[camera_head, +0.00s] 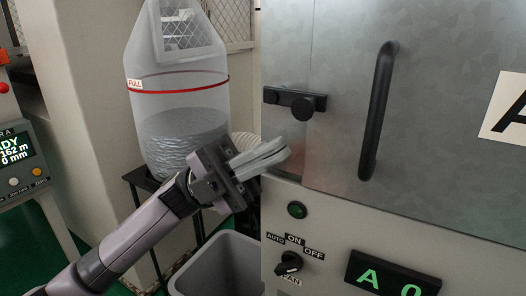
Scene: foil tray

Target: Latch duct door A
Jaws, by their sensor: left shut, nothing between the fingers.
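The grey metal duct door A (345,110) fills the right of the head view, with a black vertical handle (377,110). A black latch (290,98) with a round knob (303,107) sits at the door's left edge and lies about level, reaching across the seam. My left gripper (282,149) is shut and empty. It is below and slightly left of the latch, apart from it in the picture, with its fingertips pointing right at the cabinet's edge. My right gripper is out of view.
Below the door are a green lamp (297,210), a rotary switch (289,263) and a green display (392,276). A clear container (180,110) marked FULL stands behind my left arm. A grey bin (225,265) is on the floor. A control panel (20,160) is at far left.

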